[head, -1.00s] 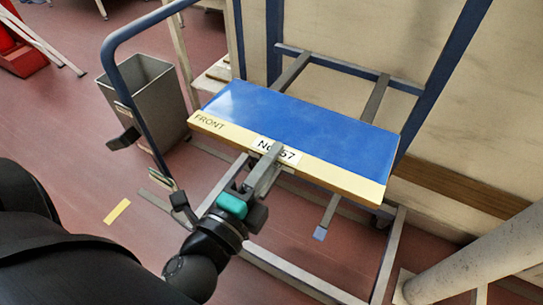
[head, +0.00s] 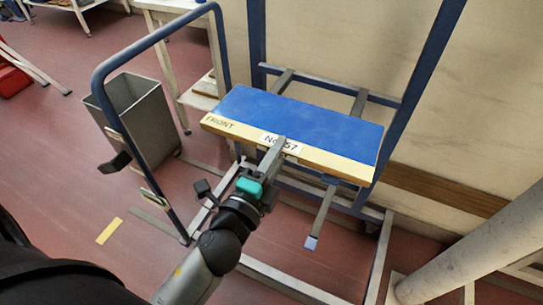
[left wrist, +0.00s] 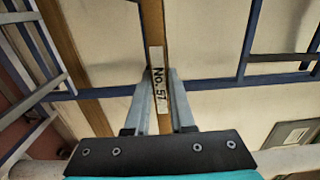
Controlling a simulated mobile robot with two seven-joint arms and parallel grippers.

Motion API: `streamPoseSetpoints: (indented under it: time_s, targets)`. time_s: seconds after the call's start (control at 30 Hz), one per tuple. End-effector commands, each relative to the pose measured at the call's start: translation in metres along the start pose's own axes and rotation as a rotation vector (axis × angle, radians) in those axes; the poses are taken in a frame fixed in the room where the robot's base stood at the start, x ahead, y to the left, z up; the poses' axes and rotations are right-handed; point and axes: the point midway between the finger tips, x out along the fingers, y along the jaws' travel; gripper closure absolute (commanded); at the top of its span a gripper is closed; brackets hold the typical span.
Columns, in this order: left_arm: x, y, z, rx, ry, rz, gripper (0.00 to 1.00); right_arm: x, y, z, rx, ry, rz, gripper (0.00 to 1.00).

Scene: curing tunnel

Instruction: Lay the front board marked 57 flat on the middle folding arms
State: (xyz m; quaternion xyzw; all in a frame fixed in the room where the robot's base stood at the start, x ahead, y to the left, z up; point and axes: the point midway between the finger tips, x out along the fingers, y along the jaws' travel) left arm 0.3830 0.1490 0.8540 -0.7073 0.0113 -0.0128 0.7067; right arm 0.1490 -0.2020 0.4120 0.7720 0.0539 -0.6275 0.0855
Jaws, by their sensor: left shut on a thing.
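The board marked No 57 (head: 302,119) has a blue top and a yellow front edge with the word FRONT. It looks about level. My left gripper (head: 275,152) is shut on the middle of its front edge, at the label. The left wrist view shows the board edge-on (left wrist: 157,80) between the two fingers. Two grey folding arms reach out from the blue back rail; the right one (head: 320,216) passes under the board and ends in a pale blue tip. The left one (head: 284,76) shows only behind the board. Whether the board touches them is hidden. My right gripper is out of view.
The blue rack has a bent tube handle (head: 94,88) on the left and an upright post (head: 421,75) on the right. A grey bin (head: 140,120) stands left of it. A pale pipe (head: 450,262) slants up at the lower right. A wall closes the back.

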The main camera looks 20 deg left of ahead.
Motion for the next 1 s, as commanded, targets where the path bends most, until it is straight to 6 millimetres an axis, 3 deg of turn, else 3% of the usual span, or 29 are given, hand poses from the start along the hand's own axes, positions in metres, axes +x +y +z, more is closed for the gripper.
streamPoseSetpoints:
  time_s: [0.43, 1.0]
  targets:
    - [0.041, -0.003, 0.0, 0.002, 0.001, -0.006, 1.0, 0.003, 0.008, 0.019, -0.002, -0.004, 0.01, 0.35]
    - [0.09, -0.003, 0.0, 0.002, 0.001, -0.006, 1.0, 0.004, 0.011, 0.025, -0.003, 0.002, 0.012, 0.35]
